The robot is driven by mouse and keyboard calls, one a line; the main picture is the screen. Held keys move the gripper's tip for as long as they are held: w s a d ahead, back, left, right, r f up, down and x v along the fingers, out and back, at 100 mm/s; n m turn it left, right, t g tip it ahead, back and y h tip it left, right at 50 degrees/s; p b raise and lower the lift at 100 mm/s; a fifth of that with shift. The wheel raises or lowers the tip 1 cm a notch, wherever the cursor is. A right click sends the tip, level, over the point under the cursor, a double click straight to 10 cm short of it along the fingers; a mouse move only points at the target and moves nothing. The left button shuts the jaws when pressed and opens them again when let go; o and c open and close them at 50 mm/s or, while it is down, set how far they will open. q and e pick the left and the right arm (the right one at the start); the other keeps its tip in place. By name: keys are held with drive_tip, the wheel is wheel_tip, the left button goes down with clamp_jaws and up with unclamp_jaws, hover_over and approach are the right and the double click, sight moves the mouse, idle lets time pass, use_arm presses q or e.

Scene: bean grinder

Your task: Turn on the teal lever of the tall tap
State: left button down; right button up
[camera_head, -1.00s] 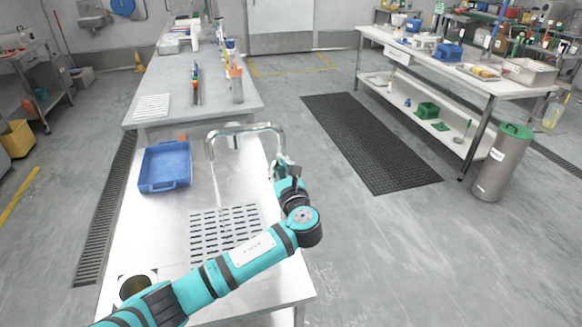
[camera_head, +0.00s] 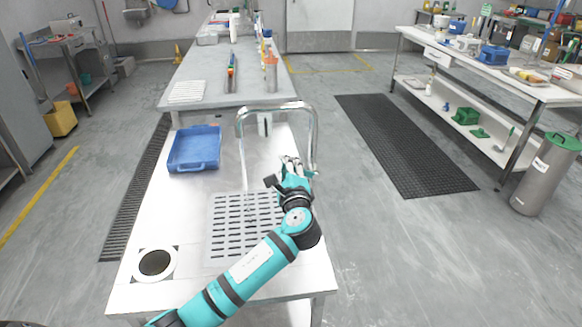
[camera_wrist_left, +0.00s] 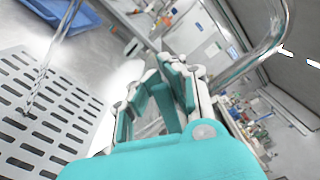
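The tall chrome tap (camera_head: 276,107) arches over the metal counter. Its post is on the right and its spout on the left; its curved pipe (camera_wrist_left: 268,52) also shows in the left wrist view. A thin clear streak like running water (camera_head: 243,165) drops from the spout to the slotted drain (camera_head: 243,226). My left gripper (camera_head: 290,164) is beside the post, on its left, with its fingers pointing away. In the wrist view its fingertips (camera_wrist_left: 164,70) look close together; the gap is unclear. I cannot make out the teal lever apart from the teal fingers. My right gripper is out of view.
A blue tray (camera_head: 194,150) lies left of the tap. A dark round opening (camera_head: 154,263) is at the counter's near left. A second table (camera_head: 215,92) adjoins behind. The floor right of the counter is clear around a black mat (camera_head: 400,145).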

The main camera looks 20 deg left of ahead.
use_arm(q)
drive_tip(key=shift+s+f+n+b, duration=0.25)
drive_tip(key=shift+f+n+b, duration=0.4)
drive_tip(key=shift+f, duration=0.4)
drive_tip(key=c, duration=1.9)
unclamp_jaws()
drive_tip(key=o, duration=0.5)
drive_tip(key=shift+s+d+r, duration=0.1)
drive_tip(key=shift+s+r, duration=0.15)
drive_tip(key=shift+r, duration=0.1)
drive_tip(key=shift+o, duration=0.8)
drive_tip(key=shift+r, duration=0.1)
drive_tip(key=shift+w, duration=0.1)
drive_tip(key=v, duration=1.1)
drive_tip(key=shift+s+d, duration=0.2)
drive_tip(key=shift+s, duration=0.15)
